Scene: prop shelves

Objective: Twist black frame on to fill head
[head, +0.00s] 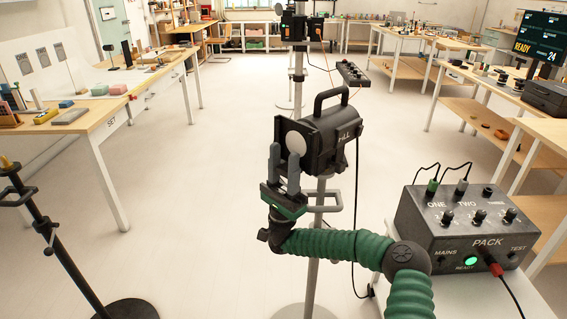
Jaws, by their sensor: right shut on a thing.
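The fill head (330,140), a black lamp with a top handle and partly readable white lettering, stands on a grey stand in the middle of the head view. A pale round lens shows at its front, facing left. The black frame (282,127) appears as the dark square border around that lens; whether it is fully seated I cannot tell. My right gripper (285,162), on the green ribbed arm, is at the front lower edge of the lamp. Its grey fingers are shut on the black frame, and hide part of it. My left gripper is out of view.
A pack box (465,225) with knobs, cables and a green light stands at right. A dark stand (60,240) is at left. Worktables line both sides. Another lamp (294,27) stands behind. A cable hangs beside the central stand. Floor left of it is clear.

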